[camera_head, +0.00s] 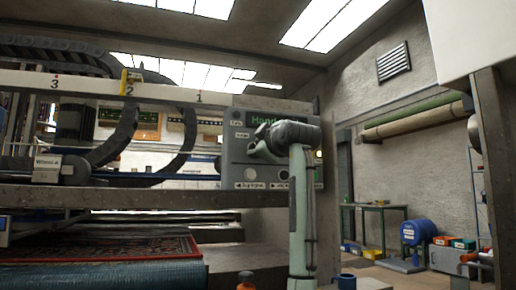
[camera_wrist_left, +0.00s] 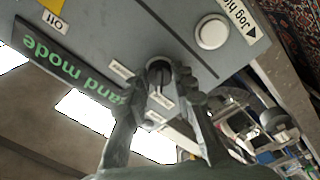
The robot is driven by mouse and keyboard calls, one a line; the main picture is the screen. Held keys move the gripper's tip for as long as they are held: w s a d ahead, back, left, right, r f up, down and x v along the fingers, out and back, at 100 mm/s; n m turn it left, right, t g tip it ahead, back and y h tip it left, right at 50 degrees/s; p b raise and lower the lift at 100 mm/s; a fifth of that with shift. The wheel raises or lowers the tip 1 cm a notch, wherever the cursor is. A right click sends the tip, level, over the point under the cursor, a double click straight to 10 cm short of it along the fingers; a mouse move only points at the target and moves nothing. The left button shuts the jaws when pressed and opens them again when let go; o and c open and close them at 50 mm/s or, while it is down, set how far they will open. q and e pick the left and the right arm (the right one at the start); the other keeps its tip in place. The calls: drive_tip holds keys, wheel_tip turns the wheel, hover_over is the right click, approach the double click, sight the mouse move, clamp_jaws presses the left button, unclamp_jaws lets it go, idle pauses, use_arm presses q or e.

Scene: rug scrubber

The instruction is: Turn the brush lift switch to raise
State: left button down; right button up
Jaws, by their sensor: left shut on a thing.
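The grey control panel (camera_head: 240,152) faces me in the head view, with a green lettered display (camera_head: 262,118). My left gripper (camera_head: 262,149) is at the panel and hides the switch there. In the left wrist view, the black brush lift switch knob (camera_wrist_left: 156,68) sits between the fingers of my left gripper (camera_wrist_left: 160,82), which are shut on it. Small white labels (camera_wrist_left: 163,100) surround the knob, too small to read, so I cannot tell its setting. My right gripper is not in view.
A round white jog button (camera_wrist_left: 212,33) is beside the knob on the panel. A dark machine beam (camera_head: 130,197) runs left of the panel, above a red patterned rug (camera_head: 130,244). A blue drum (camera_head: 412,232) and a green table (camera_head: 375,206) stand far right.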

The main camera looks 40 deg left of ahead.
use_arm(q)
drive_tip(key=c, duration=1.3)
unclamp_jaws()
drive_tip(key=shift+o, duration=0.2)
drive_tip(key=shift+d, duration=0.1)
drive_tip(key=v, duration=1.2)
drive_tip(key=shift+f, duration=0.1)
